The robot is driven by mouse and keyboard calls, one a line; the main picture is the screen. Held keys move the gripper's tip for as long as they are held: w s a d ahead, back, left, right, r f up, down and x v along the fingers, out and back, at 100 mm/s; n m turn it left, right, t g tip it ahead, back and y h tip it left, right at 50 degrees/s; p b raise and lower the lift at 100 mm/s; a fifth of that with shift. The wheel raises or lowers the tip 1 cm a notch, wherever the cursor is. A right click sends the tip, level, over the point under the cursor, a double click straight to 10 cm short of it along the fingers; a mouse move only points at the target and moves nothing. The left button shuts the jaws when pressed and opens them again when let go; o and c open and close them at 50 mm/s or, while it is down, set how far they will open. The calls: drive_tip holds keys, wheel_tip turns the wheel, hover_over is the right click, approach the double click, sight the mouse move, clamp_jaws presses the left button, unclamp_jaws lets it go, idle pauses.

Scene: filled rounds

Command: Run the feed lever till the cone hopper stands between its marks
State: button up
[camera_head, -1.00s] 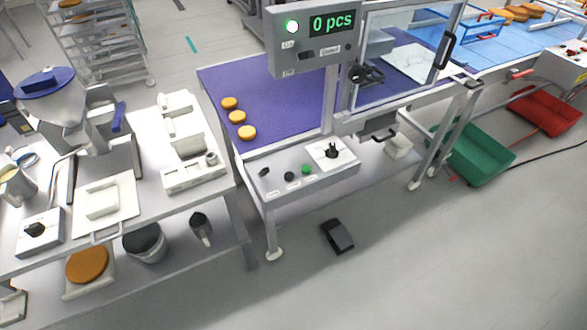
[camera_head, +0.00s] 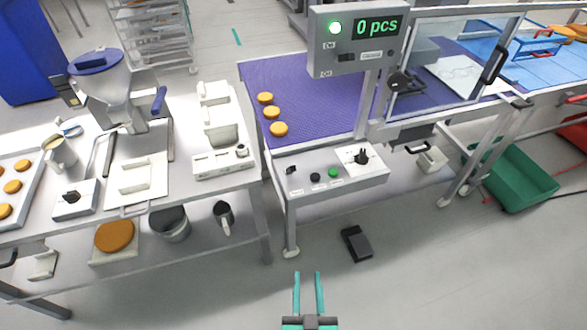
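The cone hopper (camera_head: 103,86) with a dark blue lid stands on a metal stand at the back of the left bench. A blue handle (camera_head: 158,101), which looks like the feed lever, sticks up at its right side. The hopper's marks and fill level are too small to make out from here. My gripper (camera_head: 309,275) is at the bottom middle, over the floor in front of the benches. Its two teal fingers are apart with nothing between them, well away from the hopper.
The left bench (camera_head: 222,178) holds a jug (camera_head: 62,153), a black-knobbed box (camera_head: 75,197) and white blocks. A purple belt (camera_head: 310,95) carries orange rounds, with a display reading 0 pcs above. A black pedal (camera_head: 357,243) lies on the floor.

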drive_tip(key=w+r+n+y, duration=0.15)
drive_tip(key=w+r, duration=0.25)
drive_tip(key=w, duration=0.6)
drive_tip(key=n+t+y, duration=0.2)
drive_tip(key=n+y, duration=0.1)
drive_tip(key=y, duration=0.1)
approach(292, 169)
drive_tip(key=w+f, duration=0.2)
drive_tip(key=shift+m, duration=0.25)
drive_tip(key=x, duration=0.9)
drive_tip(key=shift+w+a, duration=0.15)
drive_tip(key=shift+w, duration=0.1)
clamp_jaws()
